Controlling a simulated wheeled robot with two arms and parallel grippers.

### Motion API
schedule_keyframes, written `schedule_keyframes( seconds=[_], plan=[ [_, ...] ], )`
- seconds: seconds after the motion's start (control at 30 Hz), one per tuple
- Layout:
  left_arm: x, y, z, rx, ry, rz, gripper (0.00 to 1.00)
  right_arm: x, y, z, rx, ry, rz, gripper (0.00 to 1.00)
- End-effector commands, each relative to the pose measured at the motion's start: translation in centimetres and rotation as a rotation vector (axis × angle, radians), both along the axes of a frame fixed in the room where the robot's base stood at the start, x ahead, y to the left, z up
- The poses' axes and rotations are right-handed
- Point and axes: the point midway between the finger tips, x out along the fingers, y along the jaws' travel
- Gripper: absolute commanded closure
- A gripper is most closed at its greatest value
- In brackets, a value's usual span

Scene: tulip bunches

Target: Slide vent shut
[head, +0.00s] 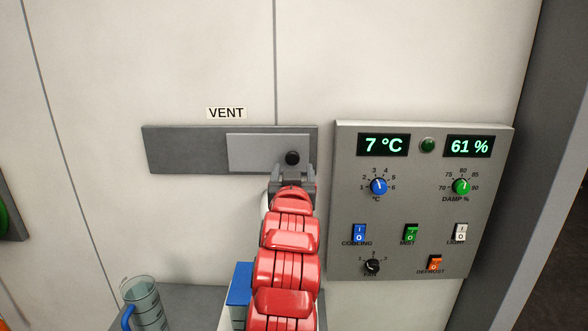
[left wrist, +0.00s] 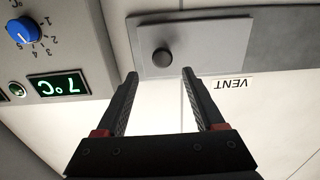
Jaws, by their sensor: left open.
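The vent is a dark grey horizontal track (head: 185,150) on the pale wall, under the "VENT" label (head: 226,113). Its lighter grey sliding plate (head: 256,150) sits at the right end of the track, with the dark part bare to its left. A round black knob (head: 292,158) is near the plate's right edge. In the left wrist view, turned upside down, the plate (left wrist: 205,48) and knob (left wrist: 162,57) show ahead of the fingers. My left gripper (head: 291,178) is open and empty, its fingertips (left wrist: 159,73) spread just short of the knob. My right gripper is out of view.
A control panel (head: 400,260) with displays, dials and switches stands out from the wall close right of the vent. Below left are a clear jug (head: 146,300) with a blue handle and a blue item (head: 239,283) beside my arm.

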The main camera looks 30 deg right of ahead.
Motion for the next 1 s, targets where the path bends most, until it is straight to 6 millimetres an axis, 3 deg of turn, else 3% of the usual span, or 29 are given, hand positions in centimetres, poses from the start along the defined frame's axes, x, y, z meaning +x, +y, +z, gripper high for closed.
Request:
schedule_keyframes(
  seconds=[0.3, 0.5, 0.7, 1.0],
  plan=[
    [-5.4, 3.4, -0.1, -0.006, -0.003, -0.004, 0.3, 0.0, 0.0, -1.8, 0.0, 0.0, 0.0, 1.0],
    [-7.9, 5.2, -0.1, -0.003, -0.001, -0.003, 0.3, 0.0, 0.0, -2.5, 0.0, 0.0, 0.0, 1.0],
    [-9.0, 5.9, 0.0, -0.002, -0.001, -0.002, 0.3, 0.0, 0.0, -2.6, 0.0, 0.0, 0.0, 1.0],
    [-9.1, 6.0, 0.0, -0.001, 0.0, -0.002, 0.3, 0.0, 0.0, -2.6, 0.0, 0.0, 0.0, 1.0]
  ],
)
